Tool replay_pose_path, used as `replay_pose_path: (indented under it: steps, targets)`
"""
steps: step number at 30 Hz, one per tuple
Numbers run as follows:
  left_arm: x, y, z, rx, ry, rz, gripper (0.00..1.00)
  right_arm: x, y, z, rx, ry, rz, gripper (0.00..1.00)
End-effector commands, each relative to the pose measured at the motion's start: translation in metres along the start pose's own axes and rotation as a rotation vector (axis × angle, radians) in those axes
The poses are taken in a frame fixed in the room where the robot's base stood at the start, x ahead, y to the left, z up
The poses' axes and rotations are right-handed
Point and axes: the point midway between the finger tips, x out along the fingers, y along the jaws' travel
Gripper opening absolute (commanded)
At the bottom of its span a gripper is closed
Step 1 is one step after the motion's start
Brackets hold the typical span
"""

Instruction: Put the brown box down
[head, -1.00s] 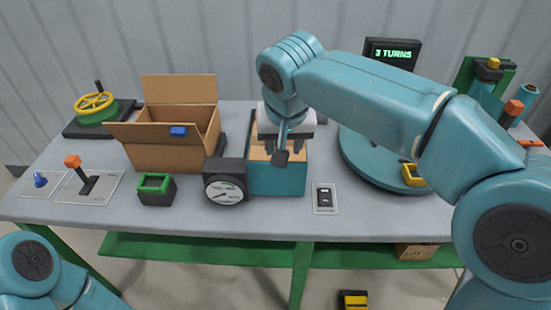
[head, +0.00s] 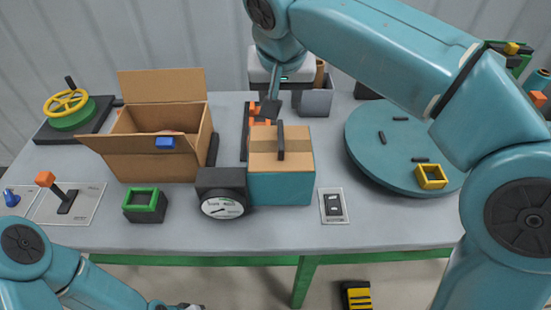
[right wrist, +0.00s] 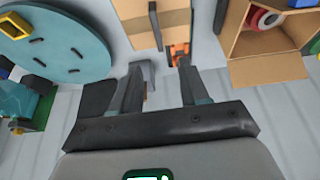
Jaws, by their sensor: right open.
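The brown box (head: 281,148) has a tan cardboard top, a teal lower front and a dark upright handle. It stands level beside a dial gauge (head: 222,195) on the table. Its top and handle also show in the right wrist view (right wrist: 172,18). My right gripper (head: 268,112) is open and empty, behind the box and apart from its handle. In the right wrist view its two fingers (right wrist: 156,75) are spread, with the box beyond their tips. Only a dark bit of my left gripper (head: 186,305) shows at the bottom edge; its fingers are unclear.
An open cardboard carton (head: 158,155) with a blue tab stands left. A teal turntable (head: 385,160) with a yellow frame (head: 431,176) is right. A green-rimmed holder (head: 145,204), a switch plate (head: 333,205) and an orange-knobbed lever (head: 60,190) sit near the front edge. Grey bins stand behind.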

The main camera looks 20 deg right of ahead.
Motion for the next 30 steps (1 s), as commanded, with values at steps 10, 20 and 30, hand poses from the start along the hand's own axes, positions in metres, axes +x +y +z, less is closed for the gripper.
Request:
replay_pose_path:
  steps: [10,20,30]
  targets:
    - [0.003,-0.001,0.0,0.0,-0.001,0.0,0.45,0.07,0.003,0.007,0.001,-0.004,0.005,0.45]
    - [0.001,0.0,0.0,0.0,0.0,0.0,0.45,0.109,0.002,0.005,0.001,-0.002,0.003,0.45]
    - [-0.008,0.003,0.0,0.0,0.0,0.0,0.45,0.157,0.001,-0.001,0.001,-0.003,0.002,0.45]
